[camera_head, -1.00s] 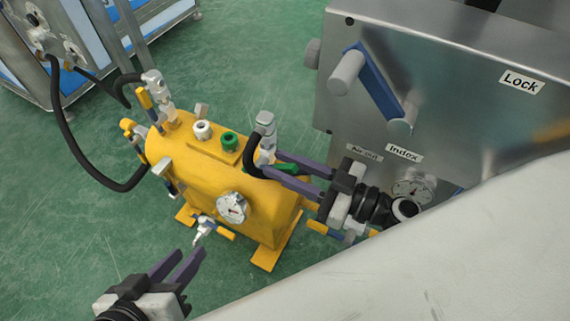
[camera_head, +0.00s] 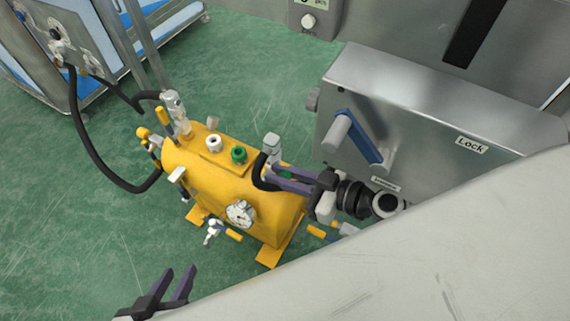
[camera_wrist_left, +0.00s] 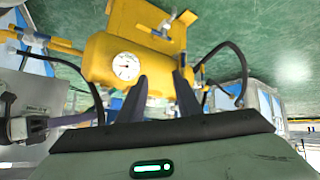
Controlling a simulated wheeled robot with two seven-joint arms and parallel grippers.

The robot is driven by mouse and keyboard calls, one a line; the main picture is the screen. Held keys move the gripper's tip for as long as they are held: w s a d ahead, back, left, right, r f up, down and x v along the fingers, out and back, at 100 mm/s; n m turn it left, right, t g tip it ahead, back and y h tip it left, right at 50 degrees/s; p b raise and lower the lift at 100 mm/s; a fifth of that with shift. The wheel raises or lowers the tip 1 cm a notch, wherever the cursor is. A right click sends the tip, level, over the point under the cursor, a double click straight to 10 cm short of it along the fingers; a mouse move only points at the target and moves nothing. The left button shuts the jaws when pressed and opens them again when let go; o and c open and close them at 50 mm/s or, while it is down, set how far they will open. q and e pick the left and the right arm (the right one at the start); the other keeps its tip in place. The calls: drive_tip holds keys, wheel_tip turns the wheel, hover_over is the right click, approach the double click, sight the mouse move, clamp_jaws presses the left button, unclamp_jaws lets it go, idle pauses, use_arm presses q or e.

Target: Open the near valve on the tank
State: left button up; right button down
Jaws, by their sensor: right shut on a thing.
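The yellow tank (camera_head: 245,190) stands on the floor with a round gauge (camera_head: 240,214) on its front side. The near valve (camera_head: 271,147) is at its right end, with a green handle (camera_head: 288,174) and a black hose beside it. My right gripper (camera_head: 262,178) is shut at this valve. The exact contact is hidden by its fingers. My left gripper (camera_head: 179,272) is open and empty, below and in front of the tank. In the left wrist view its two fingers (camera_wrist_left: 159,92) are apart, with the tank (camera_wrist_left: 107,48) beyond them.
A metal box with a blue lever (camera_head: 362,137) and a Lock label stands right of the tank. A black hose (camera_head: 90,165) runs from the tank to a panel at top left. A pale slanted surface (camera_head: 420,250) covers the lower right.

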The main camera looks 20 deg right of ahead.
drive_tip(key=shift+w+a+r+g+h+p, duration=0.2)
drive_tip(key=shift+r+g+h+p, duration=0.15)
drive_tip(key=shift+p, duration=0.6)
drive_tip(key=shift+f, duration=0.15)
drive_tip(key=c, duration=1.7)
unclamp_jaws()
drive_tip(key=shift+c, duration=0.2)
drive_tip(key=shift+w, duration=0.1)
drive_tip(key=shift+d, duration=0.1)
